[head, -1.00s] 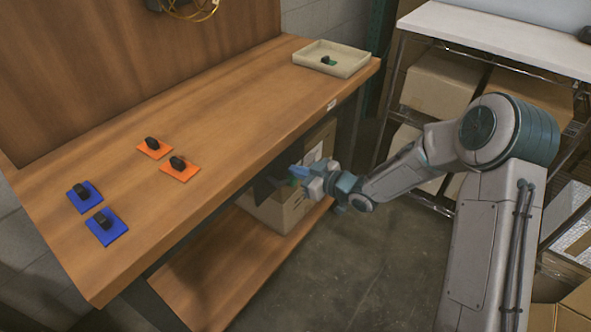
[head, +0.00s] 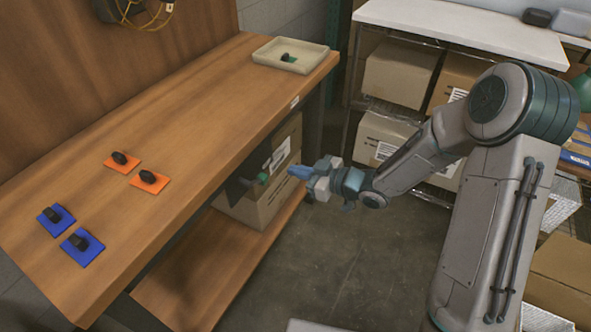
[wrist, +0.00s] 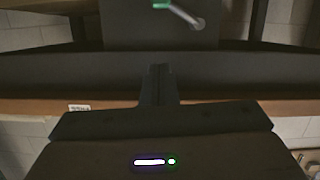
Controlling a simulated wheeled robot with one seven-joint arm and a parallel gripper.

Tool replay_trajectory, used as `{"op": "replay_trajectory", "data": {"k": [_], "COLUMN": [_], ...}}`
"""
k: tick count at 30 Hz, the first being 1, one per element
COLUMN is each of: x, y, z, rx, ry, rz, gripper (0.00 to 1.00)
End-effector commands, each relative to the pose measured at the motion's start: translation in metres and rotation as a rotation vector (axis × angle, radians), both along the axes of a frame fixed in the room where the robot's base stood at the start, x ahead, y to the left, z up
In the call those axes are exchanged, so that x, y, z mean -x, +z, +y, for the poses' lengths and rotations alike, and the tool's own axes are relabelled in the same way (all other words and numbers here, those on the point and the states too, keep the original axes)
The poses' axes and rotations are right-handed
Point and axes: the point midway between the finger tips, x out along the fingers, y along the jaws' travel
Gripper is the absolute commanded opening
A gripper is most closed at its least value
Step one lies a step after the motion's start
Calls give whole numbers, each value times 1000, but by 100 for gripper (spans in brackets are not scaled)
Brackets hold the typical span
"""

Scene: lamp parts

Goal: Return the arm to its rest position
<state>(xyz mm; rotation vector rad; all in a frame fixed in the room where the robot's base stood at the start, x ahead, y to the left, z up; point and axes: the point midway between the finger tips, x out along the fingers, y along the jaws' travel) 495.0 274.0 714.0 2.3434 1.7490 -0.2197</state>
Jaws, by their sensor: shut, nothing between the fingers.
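My gripper (head: 294,171) is at the end of my arm, in front of the workbench's right part and lower than its top. Its blue fingertips point left toward the bench. In the wrist view the dark fingers (wrist: 159,84) meet in the middle, with nothing between them. My arm is bent at the elbow and reaches forward and left over the floor. It appears clear of the bench in the head view.
The wooden workbench (head: 190,130) bears black parts on two orange squares (head: 149,181) and two blue squares (head: 82,247). A beige tray (head: 262,53) holds a black part on green. Bare floor (head: 365,260) lies below my arm.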

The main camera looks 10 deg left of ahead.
Motion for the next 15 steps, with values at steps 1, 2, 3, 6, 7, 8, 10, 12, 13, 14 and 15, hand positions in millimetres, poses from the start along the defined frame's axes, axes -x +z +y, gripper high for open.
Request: {"op": "replay_trajectory", "data": {"k": [1,2,3,6,7,8,10,12,13,14,15], "x": [0,0,0,0,0,-1,-3,-9,-13,-17,-23], "y": [0,0,0,0,0,1,5,13,17,22,30], "z": [0,0,0,0,0,-1,-4,-11,-17,-23,-33], "rx": [0,0,0,0,1,3,25,77,107,142,195], "ry": [0,0,0,-1,-1,-3,-19,-57,-80,-110,-155], "rz": [0,0,0,0,0,-1,-3,-6,-7,-8,-8], "gripper": [0,0,0,0,0,0,0,0,0,0,0]}}
